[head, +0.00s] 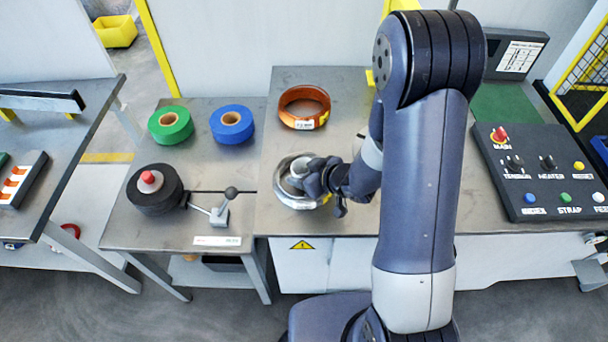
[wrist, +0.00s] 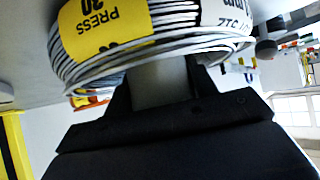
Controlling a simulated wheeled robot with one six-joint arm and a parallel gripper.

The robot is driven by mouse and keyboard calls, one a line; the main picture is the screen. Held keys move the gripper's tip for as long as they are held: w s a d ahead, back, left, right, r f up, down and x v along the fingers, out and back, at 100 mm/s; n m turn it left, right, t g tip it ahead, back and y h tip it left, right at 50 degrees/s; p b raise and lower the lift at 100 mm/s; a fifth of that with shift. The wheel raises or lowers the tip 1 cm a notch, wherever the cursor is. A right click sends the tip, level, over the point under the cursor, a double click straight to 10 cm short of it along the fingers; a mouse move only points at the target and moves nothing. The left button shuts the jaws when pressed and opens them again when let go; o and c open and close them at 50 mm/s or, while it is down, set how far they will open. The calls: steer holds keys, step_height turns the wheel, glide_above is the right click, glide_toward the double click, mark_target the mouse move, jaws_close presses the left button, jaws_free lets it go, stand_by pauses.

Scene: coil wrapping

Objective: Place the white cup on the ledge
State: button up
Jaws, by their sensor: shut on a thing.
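A pale, roundish thing (head: 299,168), which I take for the white cup, shows inside the silver-grey coil (head: 283,195) on the middle table. My gripper (head: 308,178) reaches in from the right and is shut on it. In the wrist view a pale block (wrist: 160,82) sits between my dark fingers. The coil (wrist: 130,45), with its yellow PRESS label, hides the fingertips and the cup's far end there. Whether the cup touches the table or the coil, I cannot tell. I cannot pick out the ledge for certain.
An orange coil (head: 304,119) lies behind the silver one. On the lower left table are a green roll (head: 170,137), a blue roll (head: 245,136), a black roll (head: 146,203) and a small lever (head: 218,213). A control panel (head: 545,172) stands right of my arm.

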steer(key=shift+f, duration=0.25)
steer(key=shift+f, duration=0.15)
steer(key=o, duration=1)
steer(key=shift+o, duration=0.2)
